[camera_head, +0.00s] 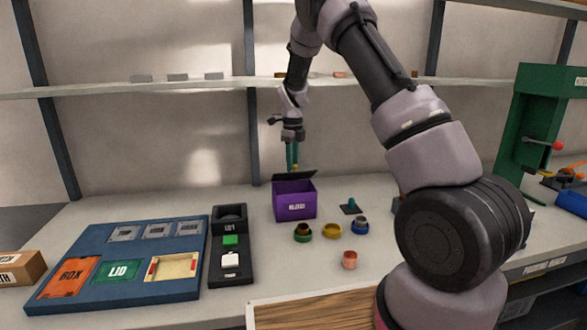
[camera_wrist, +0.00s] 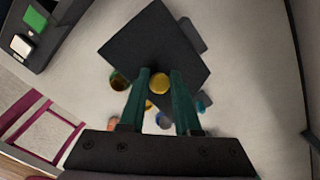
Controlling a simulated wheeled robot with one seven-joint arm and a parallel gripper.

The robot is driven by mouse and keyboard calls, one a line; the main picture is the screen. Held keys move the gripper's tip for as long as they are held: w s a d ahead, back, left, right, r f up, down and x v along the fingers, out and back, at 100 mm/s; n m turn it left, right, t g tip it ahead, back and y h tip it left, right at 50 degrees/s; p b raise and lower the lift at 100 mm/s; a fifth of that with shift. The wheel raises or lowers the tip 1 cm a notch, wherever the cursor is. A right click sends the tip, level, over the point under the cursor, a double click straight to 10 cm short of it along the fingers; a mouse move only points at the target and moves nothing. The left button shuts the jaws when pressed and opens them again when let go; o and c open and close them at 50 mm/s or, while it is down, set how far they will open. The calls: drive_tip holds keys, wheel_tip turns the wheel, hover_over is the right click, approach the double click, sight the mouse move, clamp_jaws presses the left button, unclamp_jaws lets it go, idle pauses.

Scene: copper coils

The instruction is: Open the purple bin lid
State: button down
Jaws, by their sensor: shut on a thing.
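The purple bin (camera_head: 295,208) stands on the workbench in the middle of the head view, its label facing front. Its flat dark lid (camera_head: 300,175) shows over the bin's top, with a dark purple band below it; I cannot tell surely whether it is clear of the rim. My gripper (camera_head: 293,166) comes down from above, its green fingers shut on the lid's small yellow knob (camera_wrist: 159,82). In the wrist view the lid (camera_wrist: 150,45) is a dark square under my fingertips and hides the bin.
Several coloured cups with copper coils, including a yellow one (camera_head: 332,230), stand right in front of the bin. A dark fixture (camera_head: 231,265) and a blue tray (camera_head: 130,230) lie to the left. A green press (camera_head: 535,115) stands at right. A shelf (camera_head: 200,88) runs behind.

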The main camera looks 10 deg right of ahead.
drive_tip(key=shift+w+d+r, duration=0.1)
drive_tip(key=shift+w+d, duration=0.35)
drive_tip(key=shift+d, duration=0.15)
drive_tip(key=c, duration=0.9)
unclamp_jaws()
drive_tip(key=o, duration=0.3)
drive_tip(key=shift+w, duration=0.1)
drive_tip(key=shift+a, duration=0.2)
drive_tip(key=shift+s, duration=0.2)
